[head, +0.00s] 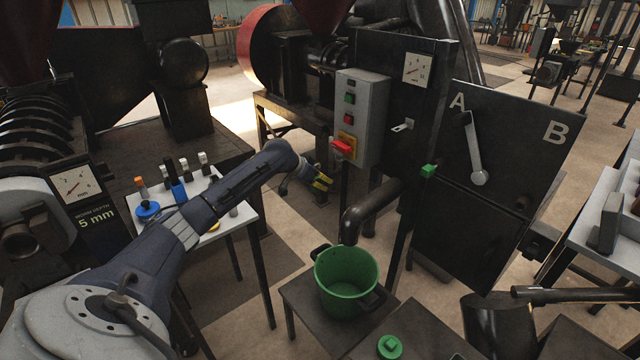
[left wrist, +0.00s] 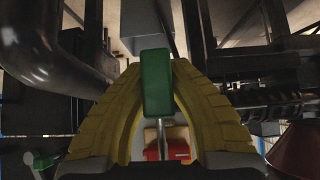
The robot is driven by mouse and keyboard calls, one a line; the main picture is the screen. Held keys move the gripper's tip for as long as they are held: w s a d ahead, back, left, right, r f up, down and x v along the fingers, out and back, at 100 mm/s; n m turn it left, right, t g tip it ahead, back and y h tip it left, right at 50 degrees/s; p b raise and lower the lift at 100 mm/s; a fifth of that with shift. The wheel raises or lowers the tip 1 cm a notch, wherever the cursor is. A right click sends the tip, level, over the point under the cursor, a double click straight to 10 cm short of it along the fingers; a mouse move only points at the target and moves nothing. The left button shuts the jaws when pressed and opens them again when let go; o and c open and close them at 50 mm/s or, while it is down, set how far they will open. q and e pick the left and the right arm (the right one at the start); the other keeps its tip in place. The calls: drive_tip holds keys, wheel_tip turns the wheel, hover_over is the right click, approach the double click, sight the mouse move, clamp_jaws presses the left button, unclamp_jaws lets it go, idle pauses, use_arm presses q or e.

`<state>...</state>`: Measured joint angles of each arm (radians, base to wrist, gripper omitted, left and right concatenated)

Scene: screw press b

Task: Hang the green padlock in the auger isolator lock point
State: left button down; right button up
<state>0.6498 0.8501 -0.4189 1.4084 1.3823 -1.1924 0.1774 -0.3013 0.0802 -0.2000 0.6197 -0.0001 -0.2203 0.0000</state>
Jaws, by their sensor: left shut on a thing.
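My left gripper (head: 320,183) is in front of the press, a little below and left of the grey control box. In the left wrist view its yellow fingers (left wrist: 158,108) are shut on the green padlock (left wrist: 156,82). A thin metal shackle runs from the padlock towards the red isolator handle, which lies beyond it (left wrist: 172,150). In the head view the red handle (head: 342,147) sits on a yellow plate (head: 348,137) low on the control box. The padlock is apart from the isolator. I cannot make out the lock hole or the padlock in the head view.
The grey control box (head: 362,115) has green and red buttons. A black spout (head: 368,208) hangs above a green bucket (head: 345,284) on a low stand. A small table (head: 240,212) with several items stands under my left arm. A lever panel (head: 520,125) stands at right.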

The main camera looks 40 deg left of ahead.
use_arm(q)
drive_tip(key=shift+w+d, duration=0.2)
drive_tip(key=shift+w, duration=0.5)
drive_tip(key=shift+w+d, duration=0.25)
drive_tip(key=shift+w, duration=0.5)
drive_tip(key=shift+w+d, duration=0.2)
drive_tip(key=shift+w, duration=0.5)
drive_tip(key=shift+w+d, duration=0.1)
drive_tip(key=shift+w, duration=0.25)
drive_tip(key=shift+w+d, duration=0.15)
drive_tip(key=shift+w, duration=0.35)
drive_tip(key=shift+w+d, duration=0.15)
drive_tip(key=shift+w, duration=0.35)
drive_tip(key=shift+w+d, duration=0.15)
drive_tip(key=shift+w, duration=0.35)
drive_tip(key=shift+w+d, duration=0.1)
drive_tip(key=shift+w, duration=0.25)
drive_tip(key=shift+f, duration=0.25)
idle(0.3)
drive_tip(key=shift+f, duration=0.35)
drive_tip(key=shift+f, duration=0.1)
idle(0.6)
drive_tip(key=c, duration=1.2)
unclamp_jaws()
